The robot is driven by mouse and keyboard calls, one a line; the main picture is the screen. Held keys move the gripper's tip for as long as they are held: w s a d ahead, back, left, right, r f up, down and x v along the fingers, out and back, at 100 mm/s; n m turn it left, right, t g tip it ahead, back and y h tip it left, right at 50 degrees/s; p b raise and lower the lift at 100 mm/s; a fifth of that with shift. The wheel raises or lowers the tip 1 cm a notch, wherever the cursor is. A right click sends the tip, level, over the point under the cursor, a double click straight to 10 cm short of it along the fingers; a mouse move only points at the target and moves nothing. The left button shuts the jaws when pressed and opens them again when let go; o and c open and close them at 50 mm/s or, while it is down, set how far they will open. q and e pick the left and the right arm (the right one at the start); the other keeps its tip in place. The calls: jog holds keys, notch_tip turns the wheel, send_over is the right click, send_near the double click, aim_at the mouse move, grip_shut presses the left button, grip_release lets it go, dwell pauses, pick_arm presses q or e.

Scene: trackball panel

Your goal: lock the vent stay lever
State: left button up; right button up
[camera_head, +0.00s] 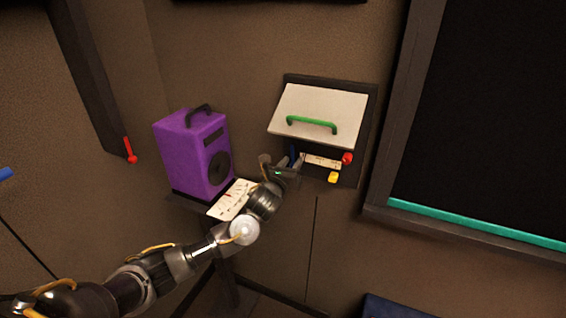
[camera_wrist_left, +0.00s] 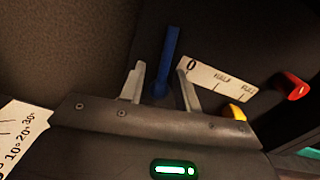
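A white vent flap (camera_head: 318,108) with a green handle (camera_head: 312,125) is tilted out from a dark frame on the wall. Below it is a pale scale plate (camera_head: 322,161), marked 0, HALF and FULL in the left wrist view (camera_wrist_left: 216,78). A blue lever (camera_wrist_left: 168,50) stands beside the scale's 0 end. A red piece (camera_head: 347,158) and a yellow piece (camera_head: 333,177) sit near its other end. My left gripper (camera_wrist_left: 160,72) is open, its fingers on either side of the blue lever with gaps visible. My right gripper is not in view.
A purple speaker-like box (camera_head: 188,152) stands on a shelf left of the vent, with a white dial card (camera_head: 232,199) beside it. A red lever (camera_head: 130,152) is on the left wall. A large dark framed panel (camera_head: 490,110) is at right.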

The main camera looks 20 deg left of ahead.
pick_arm(q)
jog(key=shift+s+r, duration=0.1)
jog(key=shift+r, duration=0.05)
jog(key=s+b, duration=0.2)
jog(key=s, duration=0.8)
jog(key=shift+s, duration=0.35)
